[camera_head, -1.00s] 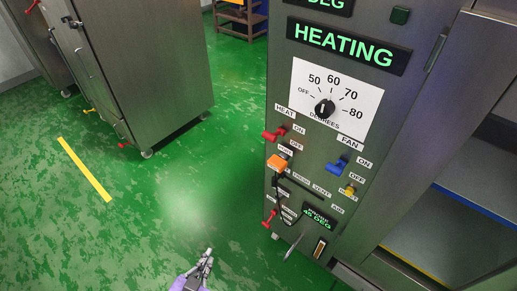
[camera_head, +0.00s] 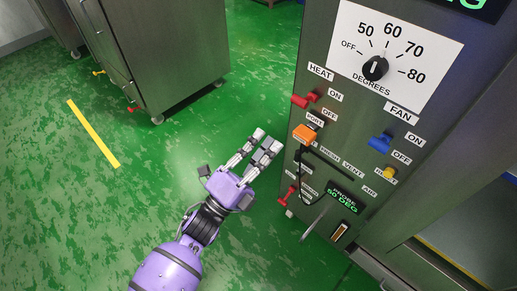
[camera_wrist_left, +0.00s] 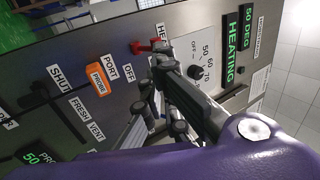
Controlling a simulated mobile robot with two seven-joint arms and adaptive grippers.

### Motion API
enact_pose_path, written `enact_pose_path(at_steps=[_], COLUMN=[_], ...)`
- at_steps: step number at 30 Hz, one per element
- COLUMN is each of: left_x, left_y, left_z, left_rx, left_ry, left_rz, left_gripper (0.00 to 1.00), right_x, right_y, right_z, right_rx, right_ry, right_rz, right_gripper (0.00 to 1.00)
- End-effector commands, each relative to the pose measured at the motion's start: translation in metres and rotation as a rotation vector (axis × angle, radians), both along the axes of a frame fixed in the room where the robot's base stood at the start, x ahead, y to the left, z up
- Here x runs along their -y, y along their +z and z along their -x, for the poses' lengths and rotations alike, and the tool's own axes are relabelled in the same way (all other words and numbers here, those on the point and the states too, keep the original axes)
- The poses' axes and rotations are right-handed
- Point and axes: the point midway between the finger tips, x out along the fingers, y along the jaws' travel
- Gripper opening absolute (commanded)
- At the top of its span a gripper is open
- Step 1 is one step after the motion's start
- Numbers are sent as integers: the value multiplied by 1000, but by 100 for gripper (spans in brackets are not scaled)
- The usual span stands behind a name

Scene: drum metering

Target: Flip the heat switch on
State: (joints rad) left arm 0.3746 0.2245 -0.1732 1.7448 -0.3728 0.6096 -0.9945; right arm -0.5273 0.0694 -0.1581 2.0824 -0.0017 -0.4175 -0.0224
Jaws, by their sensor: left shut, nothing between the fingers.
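The red heat switch (camera_head: 304,99) sticks out of the upper left of the steel panel (camera_head: 350,120), beside its ON and OFF labels. Its lever points out toward the left; I cannot surely tell its setting. My left gripper (camera_head: 266,139) is shut and empty, over the floor to the left of the panel, lower in the picture than the switch and apart from it. In the left wrist view the red switch (camera_wrist_left: 147,46) shows beyond the dark gripper fingers, which hide part of the panel. A lit display there reads HEATING (camera_wrist_left: 233,58). My right gripper is out of view.
An orange port handle (camera_head: 305,134) sits just below the heat switch. A blue fan switch (camera_head: 380,143), a black dial (camera_head: 375,68) and a yellow knob (camera_head: 390,173) are on the panel. A steel cabinet (camera_head: 165,50) stands behind left. Green floor between is open.

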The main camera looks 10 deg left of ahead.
Motion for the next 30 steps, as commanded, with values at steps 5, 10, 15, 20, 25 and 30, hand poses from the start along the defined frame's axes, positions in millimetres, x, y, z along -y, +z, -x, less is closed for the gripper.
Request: enact_pose_path(at_steps=[5,10,15,20,25,30], left_x=[21,37,46,48,48,50], left_y=[21,33,39,40,40,45], left_z=[-30,-51,-63,-66,-66,-68], left_rx=[3,1,-1,-3,-4,-2], left_ry=[0,-1,0,0,0,1], left_rz=[3,3,2,2,2,2], left_gripper=[0,0,0,0,0,0], right_x=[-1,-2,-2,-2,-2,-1], right_y=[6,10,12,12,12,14], right_z=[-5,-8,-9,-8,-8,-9], right_rx=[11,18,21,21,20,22], right_ry=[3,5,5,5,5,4], right_rz=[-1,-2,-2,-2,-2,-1], right_gripper=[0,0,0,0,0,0])
